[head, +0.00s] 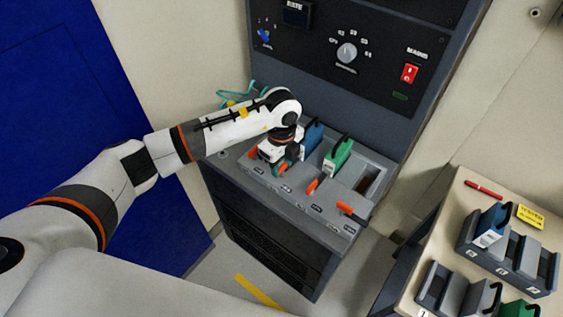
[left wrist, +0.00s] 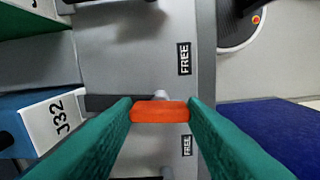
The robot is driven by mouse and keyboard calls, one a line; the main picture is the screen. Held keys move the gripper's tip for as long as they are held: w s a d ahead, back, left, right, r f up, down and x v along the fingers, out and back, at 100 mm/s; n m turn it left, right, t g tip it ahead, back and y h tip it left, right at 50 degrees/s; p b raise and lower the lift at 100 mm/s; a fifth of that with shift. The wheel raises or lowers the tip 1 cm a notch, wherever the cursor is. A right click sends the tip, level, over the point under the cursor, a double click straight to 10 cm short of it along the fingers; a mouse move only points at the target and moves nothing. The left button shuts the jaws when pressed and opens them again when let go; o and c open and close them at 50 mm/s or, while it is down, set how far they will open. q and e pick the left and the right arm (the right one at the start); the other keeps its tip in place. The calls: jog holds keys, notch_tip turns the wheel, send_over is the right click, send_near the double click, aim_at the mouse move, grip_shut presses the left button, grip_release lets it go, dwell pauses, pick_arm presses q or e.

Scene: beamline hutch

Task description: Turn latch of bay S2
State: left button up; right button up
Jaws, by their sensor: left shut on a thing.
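A row of bays with orange latches runs along the sloped top of the grey cabinet (head: 335,225). My left gripper (head: 283,169) is down at the second latch from the left, in front of the blue module (head: 312,136). In the left wrist view its teal fingers (left wrist: 160,112) are shut on the sides of the orange latch handle (left wrist: 160,110), which lies crosswise between them. Two labels reading FREE stand beside the latch. I cannot read the bay number. My right gripper is not in view.
A green module (head: 338,155) stands in the bay to the right; the last bay looks empty. More orange latches (head: 312,186) lie along the front. Above is a black panel with a knob (head: 347,53) and red switch (head: 409,73). A side table (head: 450,225) holds module racks.

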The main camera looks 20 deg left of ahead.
aim_at(282, 166)
pick_arm(q)
jog(key=shift+w+r+n, duration=0.1)
jog(key=shift+n, duration=0.3)
jog(key=o, duration=1)
jog(key=shift+r+b, duration=0.3)
jog(key=shift+r, duration=0.15)
notch_tip(282, 166, up, 11)
jog(key=b, duration=0.3)
